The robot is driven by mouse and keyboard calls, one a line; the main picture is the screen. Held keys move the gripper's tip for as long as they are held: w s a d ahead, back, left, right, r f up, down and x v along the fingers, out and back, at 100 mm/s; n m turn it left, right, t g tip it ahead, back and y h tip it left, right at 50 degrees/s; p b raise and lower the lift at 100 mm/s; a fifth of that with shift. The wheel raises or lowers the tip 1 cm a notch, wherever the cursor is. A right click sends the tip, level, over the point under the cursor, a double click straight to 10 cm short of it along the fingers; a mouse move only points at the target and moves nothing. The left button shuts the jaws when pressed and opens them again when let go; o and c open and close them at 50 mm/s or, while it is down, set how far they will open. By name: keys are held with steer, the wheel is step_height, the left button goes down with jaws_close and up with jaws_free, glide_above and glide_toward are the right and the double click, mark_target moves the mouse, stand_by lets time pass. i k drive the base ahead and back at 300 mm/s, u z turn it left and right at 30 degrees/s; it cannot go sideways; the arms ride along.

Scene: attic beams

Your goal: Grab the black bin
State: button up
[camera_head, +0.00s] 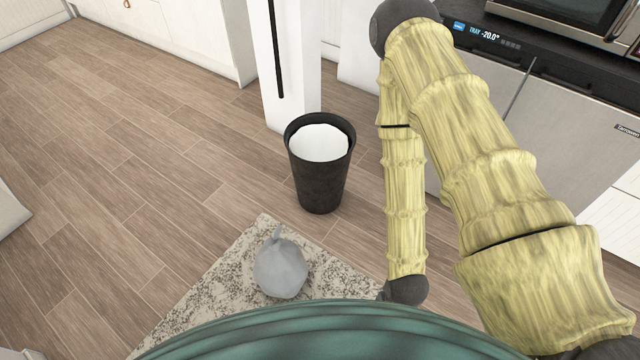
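The black bin (320,186) stands upright on the wood floor, near the middle of the camera_head view. It is a tapered, round bin with an open top and a white liner or filling inside its rim. My arm, with yellow bamboo-like links, rises at the right and folds down beside the bin, with a gap between them. The arm's lower end has a dark joint near the teal edge of my body. My gripper is not visible, so its opening cannot be seen.
A grey tied bag (281,268) sits on a speckled rug (216,291) in front of the bin. A white cabinet end with a black handle (276,50) stands right behind the bin. A grey-fronted appliance (562,130) is at right. Open floor (130,170) lies left.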

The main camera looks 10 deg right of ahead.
mark_target(320, 186)
steer(key=u, duration=3.15)
steer(key=k, duration=1.25)
steer(key=z, duration=2.4)
steer(key=i, duration=0.3)
steer(key=u, duration=0.1)
